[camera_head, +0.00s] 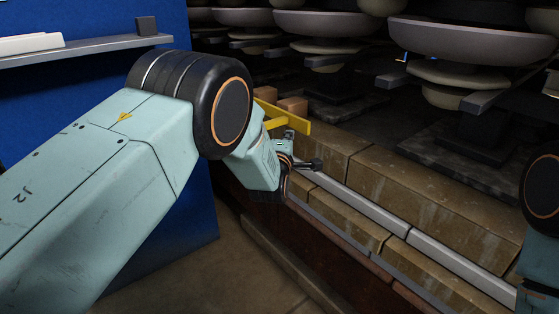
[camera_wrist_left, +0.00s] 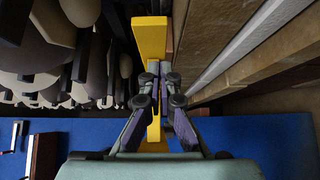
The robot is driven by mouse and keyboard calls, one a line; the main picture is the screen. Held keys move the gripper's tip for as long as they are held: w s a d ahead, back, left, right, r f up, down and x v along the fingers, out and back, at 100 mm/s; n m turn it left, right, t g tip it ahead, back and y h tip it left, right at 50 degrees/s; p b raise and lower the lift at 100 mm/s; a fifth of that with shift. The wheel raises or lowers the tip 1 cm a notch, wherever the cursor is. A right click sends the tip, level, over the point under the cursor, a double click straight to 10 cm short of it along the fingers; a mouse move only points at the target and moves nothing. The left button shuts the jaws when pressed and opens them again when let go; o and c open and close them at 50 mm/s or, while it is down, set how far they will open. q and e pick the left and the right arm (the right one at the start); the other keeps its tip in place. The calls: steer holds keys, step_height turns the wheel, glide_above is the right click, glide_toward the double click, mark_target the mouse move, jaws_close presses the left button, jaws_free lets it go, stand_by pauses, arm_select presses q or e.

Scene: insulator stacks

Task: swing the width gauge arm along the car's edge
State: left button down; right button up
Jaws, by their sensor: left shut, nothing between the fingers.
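The yellow width gauge arm (camera_head: 290,118) is a flat bar beside the car's near edge, partly hidden behind my left wrist. In the left wrist view the yellow bar (camera_wrist_left: 150,40) runs upright, passing behind my fingers. My left gripper (camera_head: 314,165) is shut and empty, close to the bar. In the wrist view my left gripper (camera_wrist_left: 158,84) overlaps the bar; I cannot tell whether they touch. The car's edge (camera_head: 365,200) is a line of tan blocks and pale grey strips running to the lower right. My right gripper is out of view; only part of that arm shows at the right.
Insulator stacks (camera_head: 470,45) with wide grey discs stand on the car behind the edge. A blue panel (camera_head: 90,85) with a grey shelf (camera_head: 85,50) stands at the left. Bare floor (camera_head: 195,275) lies below. Orange-brown blocks (camera_head: 293,104) sit by the yellow bar.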

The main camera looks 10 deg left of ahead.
arm_select(q)
steer(key=s+d+p, duration=0.1)
steer(key=s+p, duration=0.3)
steer(key=s, duration=0.6)
steer(key=s+a+f+m+g, duration=0.3)
steer(key=s+f+m+g, duration=0.2)
steer(key=s+f+m, duration=0.3)
steer(key=s+a+f+m+g, duration=0.35)
steer(key=s+f+m, duration=0.25)
steer(key=s+f, duration=0.4)
steer(key=s+a+f+m+g+p, duration=0.1)
steer(key=s+g, duration=0.3)
steer(key=s, duration=1.1)
steer(key=s+a+f+m+g+p, duration=0.2)
steer(key=s+g, duration=0.3)
steer(key=s, duration=1)
steer(key=shift+s+f+m+h, duration=0.3)
steer(key=shift+s+f+m, duration=0.05)
steer(key=shift+f+m, duration=0.15)
steer(key=shift+g, duration=0.25)
steer(key=shift+s, duration=0.1)
